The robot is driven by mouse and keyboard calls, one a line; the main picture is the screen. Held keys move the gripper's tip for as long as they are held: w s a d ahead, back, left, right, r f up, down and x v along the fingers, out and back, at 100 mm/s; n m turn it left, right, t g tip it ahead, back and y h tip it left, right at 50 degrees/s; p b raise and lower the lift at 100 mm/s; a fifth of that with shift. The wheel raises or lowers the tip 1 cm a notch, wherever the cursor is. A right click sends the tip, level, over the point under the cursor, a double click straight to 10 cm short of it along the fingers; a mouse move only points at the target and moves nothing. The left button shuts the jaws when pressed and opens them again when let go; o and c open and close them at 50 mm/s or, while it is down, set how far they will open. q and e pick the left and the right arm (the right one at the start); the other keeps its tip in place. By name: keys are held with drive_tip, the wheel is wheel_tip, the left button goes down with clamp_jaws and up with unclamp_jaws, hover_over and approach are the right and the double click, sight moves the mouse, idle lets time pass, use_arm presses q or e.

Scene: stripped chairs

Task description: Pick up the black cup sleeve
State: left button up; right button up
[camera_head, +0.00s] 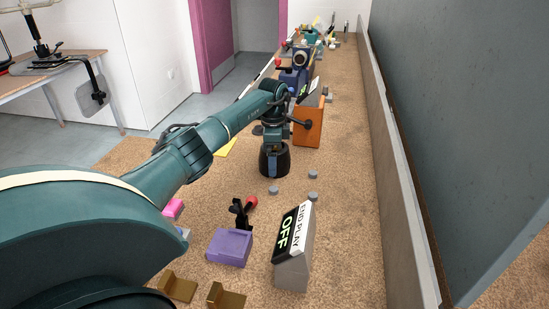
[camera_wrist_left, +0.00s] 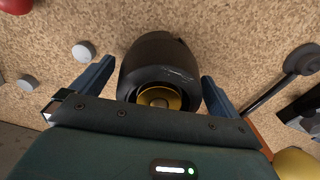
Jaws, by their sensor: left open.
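The black cup sleeve (camera_head: 282,162) stands on the speckled brown surface under the end of my left arm in the head view. In the left wrist view the sleeve (camera_wrist_left: 165,58) is a dark round ring with a gold-coloured part inside. My left gripper (camera_wrist_left: 156,72) is open, with one blue finger on each side of the sleeve. A small gap shows between each finger and the sleeve. In the head view my left gripper (camera_head: 270,157) points down at the sleeve, and one finger crosses in front of it. My right gripper is out of view.
Small grey discs (camera_head: 273,190) lie near the sleeve. An orange block (camera_head: 308,128) stands behind it to the right. A purple block (camera_head: 229,247) and a grey sign stand (camera_head: 293,250) are in front. A low wall (camera_head: 405,190) runs along the right side.

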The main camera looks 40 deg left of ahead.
use_arm(q)
drive_tip(key=c, duration=0.9)
drive_tip(key=shift+r, duration=0.15)
